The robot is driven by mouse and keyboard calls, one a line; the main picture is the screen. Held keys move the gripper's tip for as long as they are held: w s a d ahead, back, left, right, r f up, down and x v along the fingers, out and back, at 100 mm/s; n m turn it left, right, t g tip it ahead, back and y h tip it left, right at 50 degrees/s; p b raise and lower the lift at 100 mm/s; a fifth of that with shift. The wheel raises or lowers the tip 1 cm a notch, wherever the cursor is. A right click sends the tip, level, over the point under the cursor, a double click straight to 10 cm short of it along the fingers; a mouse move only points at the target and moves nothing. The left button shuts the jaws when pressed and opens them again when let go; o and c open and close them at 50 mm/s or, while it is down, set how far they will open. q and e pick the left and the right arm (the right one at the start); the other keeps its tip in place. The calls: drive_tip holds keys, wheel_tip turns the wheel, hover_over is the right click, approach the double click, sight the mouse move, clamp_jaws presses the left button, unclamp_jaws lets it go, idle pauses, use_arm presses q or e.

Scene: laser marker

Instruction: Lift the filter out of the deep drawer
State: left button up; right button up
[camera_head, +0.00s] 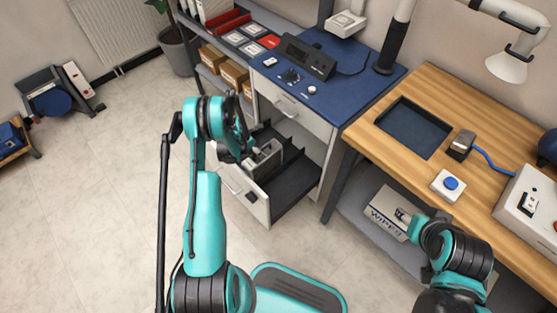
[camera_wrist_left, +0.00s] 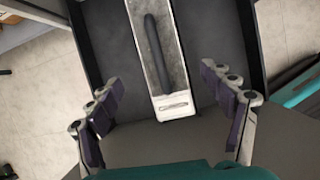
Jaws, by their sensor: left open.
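The deep drawer (camera_head: 296,190) is pulled out under the blue bench, with a pale front and a dark inside. The filter (camera_head: 265,156) stands in it, a pale grey block partly hidden by my left gripper. In the left wrist view the filter (camera_wrist_left: 172,72) shows a black bar-like handle along its top. My left gripper (camera_wrist_left: 160,84) is open, with one finger on each side of the filter's near end, apart from it. It hangs above the drawer in the head view (camera_head: 243,143). My right gripper (camera_head: 408,218) is at the WIPES box; its jaws are unclear.
A closed upper drawer (camera_head: 291,107) and the blue bench top (camera_head: 345,93) lie above the open drawer. The wooden table (camera_head: 455,105) with a dark recessed tray stands at right. The WIPES box (camera_head: 380,212) sits on its lower shelf.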

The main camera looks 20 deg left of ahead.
sight(263, 163)
use_arm(q)
drive_tip(key=shift+n, duration=0.4)
drive_tip(key=x, duration=0.2)
drive_tip(key=b+x, duration=0.1)
drive_tip(key=x, duration=0.1)
drive_tip(key=shift+s+d+f, duration=0.1)
drive_tip(key=shift+s+f, duration=0.05)
drive_tip(key=shift+f, duration=0.15)
drive_tip(key=b+x, duration=0.2)
drive_tip(key=x, duration=0.3)
drive_tip(key=shift+f+b, duration=0.1)
drive_tip(key=shift+b, duration=0.3)
drive_tip(key=shift+c, duration=0.4)
clamp_jaws()
